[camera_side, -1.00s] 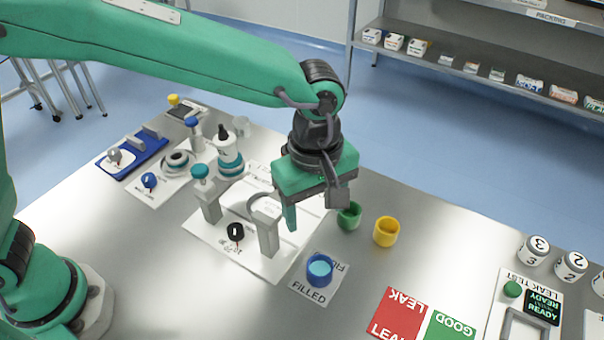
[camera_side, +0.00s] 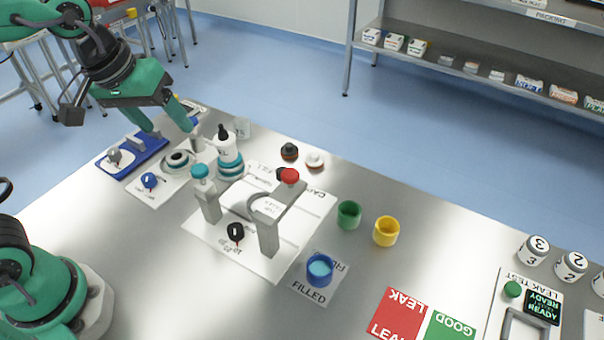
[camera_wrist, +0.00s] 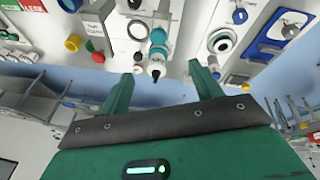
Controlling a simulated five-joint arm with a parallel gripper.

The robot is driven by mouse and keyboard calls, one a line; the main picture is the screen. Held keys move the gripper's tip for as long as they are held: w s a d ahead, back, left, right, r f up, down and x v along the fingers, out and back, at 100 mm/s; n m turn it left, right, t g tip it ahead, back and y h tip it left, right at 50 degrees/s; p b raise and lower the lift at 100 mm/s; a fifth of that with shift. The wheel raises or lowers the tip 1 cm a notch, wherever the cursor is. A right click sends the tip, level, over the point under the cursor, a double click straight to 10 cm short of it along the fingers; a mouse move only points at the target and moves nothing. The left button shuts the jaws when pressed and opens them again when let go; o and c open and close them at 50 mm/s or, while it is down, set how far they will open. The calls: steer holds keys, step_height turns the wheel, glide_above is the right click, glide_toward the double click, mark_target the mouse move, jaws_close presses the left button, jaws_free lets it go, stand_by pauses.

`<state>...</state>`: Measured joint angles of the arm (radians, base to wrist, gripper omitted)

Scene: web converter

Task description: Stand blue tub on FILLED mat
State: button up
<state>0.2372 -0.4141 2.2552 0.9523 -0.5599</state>
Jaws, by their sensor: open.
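The blue tub (camera_side: 319,269) stands upright on the FILLED mat (camera_side: 309,292), a pale sheet lettered FILLED at the front middle of the table. Light blue content shows inside the tub. My gripper (camera_side: 172,120) is open and empty, raised over the back left of the table, far from the tub. In the wrist view my gripper (camera_wrist: 160,88) shows its two green fingers apart with nothing between them.
A green tub (camera_side: 349,214) and a yellow tub (camera_side: 386,231) stand right of the filling station (camera_side: 270,240). A white bottle (camera_side: 226,150) and a blue fixture (camera_side: 118,160) are near my gripper. Red LEAK and green GOOD mats (camera_side: 400,312) lie at the front right.

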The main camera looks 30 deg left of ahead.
steer(key=s+a+f+m+t+y, duration=0.1)
steer(key=s+a+m, duration=0.2)
steer(key=s+a, duration=0.3)
steer(key=shift+a+m+t, duration=0.3)
steer(key=shift+a+t, duration=0.1)
steer(key=shift+a, duration=0.05)
steer(key=shift+s+f, duration=0.1)
stand_by(0.8)
